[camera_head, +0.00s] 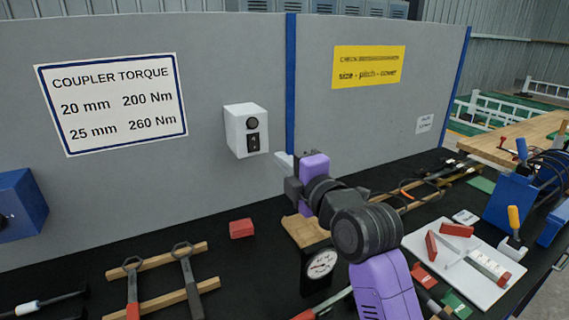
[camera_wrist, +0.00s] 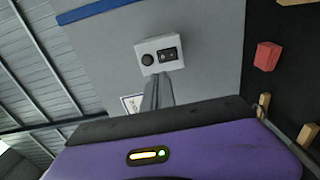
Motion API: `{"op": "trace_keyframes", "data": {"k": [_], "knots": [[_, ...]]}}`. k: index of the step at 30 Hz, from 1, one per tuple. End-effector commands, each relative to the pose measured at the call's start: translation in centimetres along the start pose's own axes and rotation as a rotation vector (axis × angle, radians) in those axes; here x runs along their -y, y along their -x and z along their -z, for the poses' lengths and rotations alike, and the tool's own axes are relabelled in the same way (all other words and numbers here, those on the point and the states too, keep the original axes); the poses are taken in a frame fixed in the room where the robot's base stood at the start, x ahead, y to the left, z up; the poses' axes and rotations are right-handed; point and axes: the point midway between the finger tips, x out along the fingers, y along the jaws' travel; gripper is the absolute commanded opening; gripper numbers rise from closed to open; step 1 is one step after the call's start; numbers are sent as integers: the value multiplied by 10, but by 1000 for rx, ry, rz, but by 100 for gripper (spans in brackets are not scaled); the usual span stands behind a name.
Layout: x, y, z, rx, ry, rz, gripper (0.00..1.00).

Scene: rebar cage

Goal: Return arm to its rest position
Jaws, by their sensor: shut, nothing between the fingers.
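My purple and black arm rises from the lower right of the head view. My gripper (camera_head: 283,160) is at its end, raised above the bench and pointing toward the grey panel. In the wrist view my gripper (camera_wrist: 158,82) has its fingers together, with nothing seen between them. The fingertips show just below a white switch box (camera_wrist: 159,54), which is on the panel. The same white switch box (camera_head: 246,130) is just left of the gripper in the head view. I cannot tell how far the fingertips are from it.
A dial gauge (camera_head: 320,265) stands close to my arm. A red block (camera_head: 241,228) and wrenches on wooden strips (camera_head: 160,262) lie to the left. A white board (camera_head: 440,254) with red-ended parts is at the right. The grey panel (camera_head: 200,190) bounds the black bench behind.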

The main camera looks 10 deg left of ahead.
Motion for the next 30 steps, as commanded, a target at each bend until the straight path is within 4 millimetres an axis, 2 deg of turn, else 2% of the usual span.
{"op": "trace_keyframes", "data": {"k": [12, 17, 20, 22, 26, 30], "knots": [[-1, 0, 0, 1, -36, -3, 0], [-19, 2, -4, 13, -180, -70, 0], [-44, 11, -8, 20, -290, -155, 0], [-49, 20, -11, 24, -375, -202, 0], [-39, 44, -18, 34, -545, -280, 0], [-15, 75, -26, 49, -714, -345, 0]]}}
